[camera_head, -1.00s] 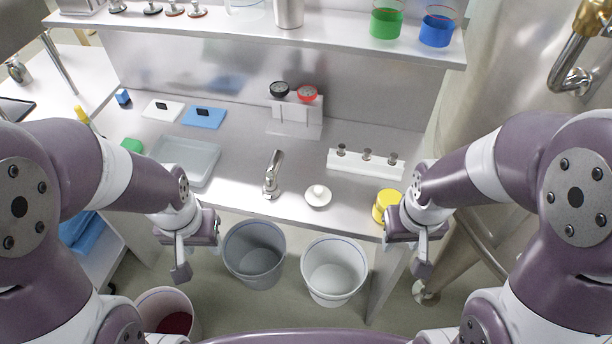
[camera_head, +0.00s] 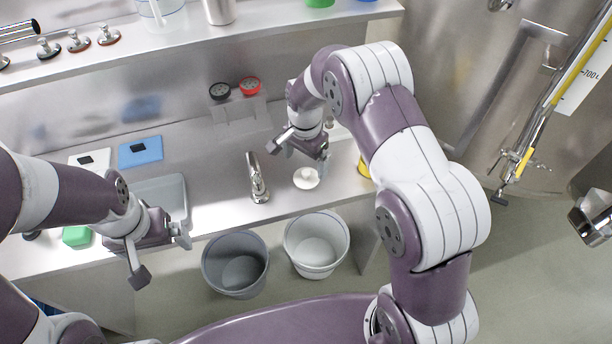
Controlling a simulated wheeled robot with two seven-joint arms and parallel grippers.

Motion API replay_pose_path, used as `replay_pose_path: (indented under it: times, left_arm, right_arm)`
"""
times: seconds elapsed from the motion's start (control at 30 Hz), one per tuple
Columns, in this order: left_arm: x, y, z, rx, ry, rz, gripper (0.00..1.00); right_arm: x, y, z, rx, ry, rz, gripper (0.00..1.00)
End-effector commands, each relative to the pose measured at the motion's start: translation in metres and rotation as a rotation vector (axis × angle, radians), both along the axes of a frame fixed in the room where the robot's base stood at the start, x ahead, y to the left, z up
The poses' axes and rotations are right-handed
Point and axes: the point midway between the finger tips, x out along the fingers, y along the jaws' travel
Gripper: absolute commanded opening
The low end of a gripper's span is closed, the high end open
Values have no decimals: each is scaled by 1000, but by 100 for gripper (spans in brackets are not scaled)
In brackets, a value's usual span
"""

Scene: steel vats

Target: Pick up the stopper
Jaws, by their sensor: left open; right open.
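A round white piece with a raised knob, which looks like the stopper (camera_head: 306,178), lies on the steel bench to the right of the tap. My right gripper (camera_head: 302,156) is open and empty, just beyond the stopper in the picture and seemingly above the bench. The stopper shows almost whole below its fingers; I cannot tell the height between them. My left gripper (camera_head: 161,257) is open and empty in front of the bench's front edge, well to the left of the stopper.
The tap (camera_head: 257,178) stands close left of the stopper. A grey bucket (camera_head: 235,264) and a white bucket (camera_head: 317,244) stand on the floor before the bench. A yellow item (camera_head: 364,168) is to the right. My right arm mostly hides the white rack.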

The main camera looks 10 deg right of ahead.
Motion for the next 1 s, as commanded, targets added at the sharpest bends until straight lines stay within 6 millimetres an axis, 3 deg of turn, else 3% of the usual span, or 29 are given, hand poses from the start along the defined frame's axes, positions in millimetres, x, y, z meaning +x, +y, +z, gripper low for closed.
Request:
replay_pose_path:
  times: [0.3,0.57,0.73,1.0]
  left_arm:
    - [0,0,10,0,0,0,100]
    - [0,0,10,0,0,0,100]
    - [0,0,10,0,0,0,100]
    - [0,0,10,0,0,0,100]
  right_arm:
    - [-2,-1,-50,0,0,1,100]
    - [-2,-1,-55,0,-2,1,100]
    - [-2,-1,-54,0,-2,1,45]
    - [-2,-1,-54,0,-2,1,37]
